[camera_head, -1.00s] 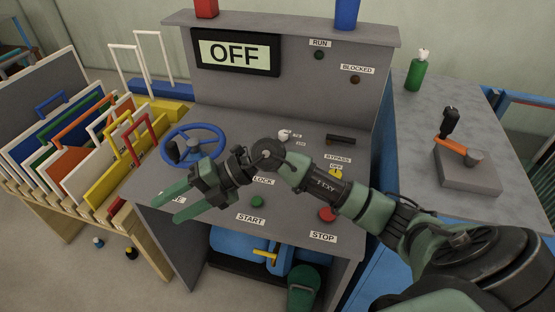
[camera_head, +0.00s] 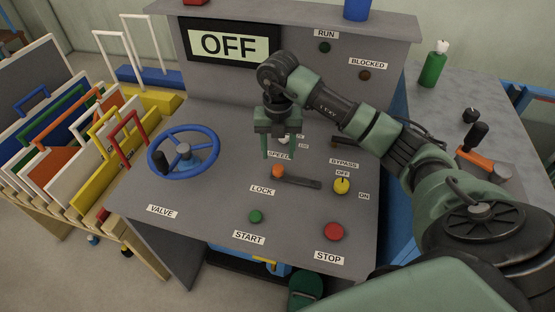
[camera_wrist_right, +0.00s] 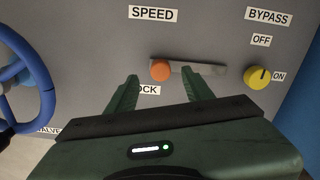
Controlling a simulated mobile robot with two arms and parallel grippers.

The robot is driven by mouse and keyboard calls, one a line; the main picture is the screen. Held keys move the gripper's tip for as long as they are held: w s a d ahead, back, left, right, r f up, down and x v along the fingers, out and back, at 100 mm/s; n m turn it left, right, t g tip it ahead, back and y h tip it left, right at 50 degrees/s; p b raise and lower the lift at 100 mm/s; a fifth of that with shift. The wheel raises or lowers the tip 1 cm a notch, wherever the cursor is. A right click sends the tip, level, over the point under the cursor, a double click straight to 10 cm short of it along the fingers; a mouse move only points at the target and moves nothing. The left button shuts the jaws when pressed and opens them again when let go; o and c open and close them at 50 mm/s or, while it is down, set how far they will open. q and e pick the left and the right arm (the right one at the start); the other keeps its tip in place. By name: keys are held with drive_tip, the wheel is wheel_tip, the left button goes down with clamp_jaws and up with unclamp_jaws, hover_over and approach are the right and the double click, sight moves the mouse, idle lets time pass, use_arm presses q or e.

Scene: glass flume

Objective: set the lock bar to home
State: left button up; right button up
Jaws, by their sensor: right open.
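The lock bar is a dark slotted strip (camera_head: 301,183) on the sloped grey panel, above and right of the LOCK label (camera_head: 262,190). Its orange knob (camera_head: 278,171) is at the strip's left end. In the right wrist view the orange knob (camera_wrist_right: 161,70) shows beyond the fingertips, roughly midway between them, with the strip (camera_wrist_right: 215,69) running right. My right gripper (camera_head: 279,150) points down over the panel, open and empty, just above the knob in the picture. It also shows in the right wrist view (camera_wrist_right: 160,82). My left gripper is not in view.
A blue valve wheel (camera_head: 184,152) stands left of the lock bar. A yellow bypass knob (camera_head: 341,186) is close by its right end. Green start (camera_head: 255,216) and red stop (camera_head: 333,231) buttons sit in front. The display (camera_head: 228,43) reads OFF.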

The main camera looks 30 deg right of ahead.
sight(279, 168)
drive_tip(key=f, duration=0.2)
drive_tip(key=f+p, duration=0.1)
drive_tip(key=f, duration=0.3)
drive_tip(key=shift+s+a+f+p, duration=0.2)
drive_tip(key=shift+s+f+p, duration=0.1)
drive_tip(key=shift+p, duration=0.05)
drive_tip(key=shift+w+f, duration=0.1)
drive_tip(key=shift+f, duration=0.25)
drive_tip(key=shift+r, duration=0.1)
clamp_jaws()
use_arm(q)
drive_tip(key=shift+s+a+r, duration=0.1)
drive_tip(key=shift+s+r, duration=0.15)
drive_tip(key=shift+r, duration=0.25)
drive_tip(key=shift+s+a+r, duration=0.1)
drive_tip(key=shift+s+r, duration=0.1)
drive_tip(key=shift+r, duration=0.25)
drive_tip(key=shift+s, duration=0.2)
